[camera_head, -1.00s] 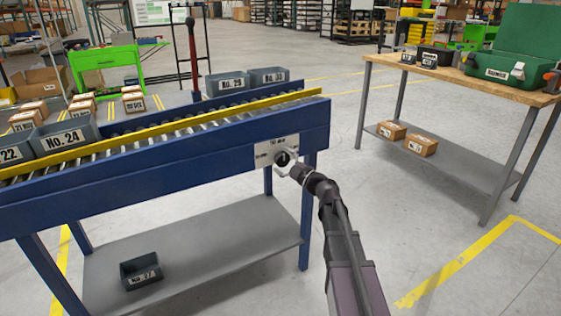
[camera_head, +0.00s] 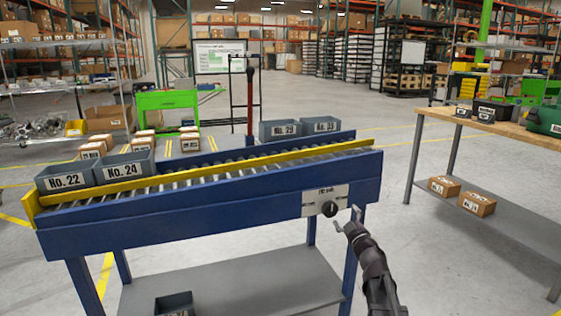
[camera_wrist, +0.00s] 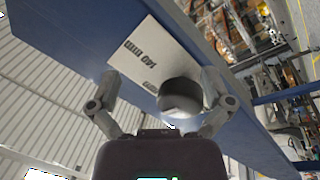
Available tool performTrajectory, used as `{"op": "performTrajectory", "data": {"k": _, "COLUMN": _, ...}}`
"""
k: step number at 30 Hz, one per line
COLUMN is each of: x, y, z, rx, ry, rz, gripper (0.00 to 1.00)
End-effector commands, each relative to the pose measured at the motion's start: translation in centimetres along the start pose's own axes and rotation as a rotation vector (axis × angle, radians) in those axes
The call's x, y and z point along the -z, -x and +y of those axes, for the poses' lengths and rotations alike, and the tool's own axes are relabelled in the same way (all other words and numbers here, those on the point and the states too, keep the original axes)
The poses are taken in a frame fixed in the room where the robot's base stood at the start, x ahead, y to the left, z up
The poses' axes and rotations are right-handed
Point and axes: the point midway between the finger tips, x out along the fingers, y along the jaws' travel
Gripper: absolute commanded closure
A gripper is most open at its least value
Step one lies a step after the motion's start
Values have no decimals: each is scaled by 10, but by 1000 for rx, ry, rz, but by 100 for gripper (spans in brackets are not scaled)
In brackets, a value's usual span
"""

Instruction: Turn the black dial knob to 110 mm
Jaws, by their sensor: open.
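The black dial knob (camera_head: 330,209) sits on a white label plate (camera_head: 312,203) at the right end of the blue conveyor's side. The plate carries print with "mm", but I cannot read the number surely, nor any pointer on the knob. My gripper (camera_head: 347,218) is open and empty, just to the right of the knob and apart from it. In the wrist view my gripper (camera_wrist: 162,76) has its fingers spread wide. The knob (camera_wrist: 181,96) appears between them, close to the right finger, with the white plate (camera_wrist: 150,62) behind.
The roller conveyor has a yellow rail (camera_head: 220,162) and carries grey bins No. 22 (camera_head: 64,182) and No. 24 (camera_head: 124,172). A wooden workbench (camera_head: 490,122) stands at right. Open floor lies between it and the conveyor.

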Motion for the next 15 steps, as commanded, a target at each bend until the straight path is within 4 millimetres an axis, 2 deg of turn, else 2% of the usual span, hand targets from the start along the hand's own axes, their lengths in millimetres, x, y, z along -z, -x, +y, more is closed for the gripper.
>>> {"op": "performTrajectory", "data": {"k": 7, "x": -28, "y": 18, "z": 7, "rx": -106, "ry": -111, "rz": -250, "gripper": 0}}
{"op": "performTrajectory", "data": {"k": 15, "x": -62, "y": 53, "z": -6, "rx": -156, "ry": -248, "rz": -555, "gripper": 0}}
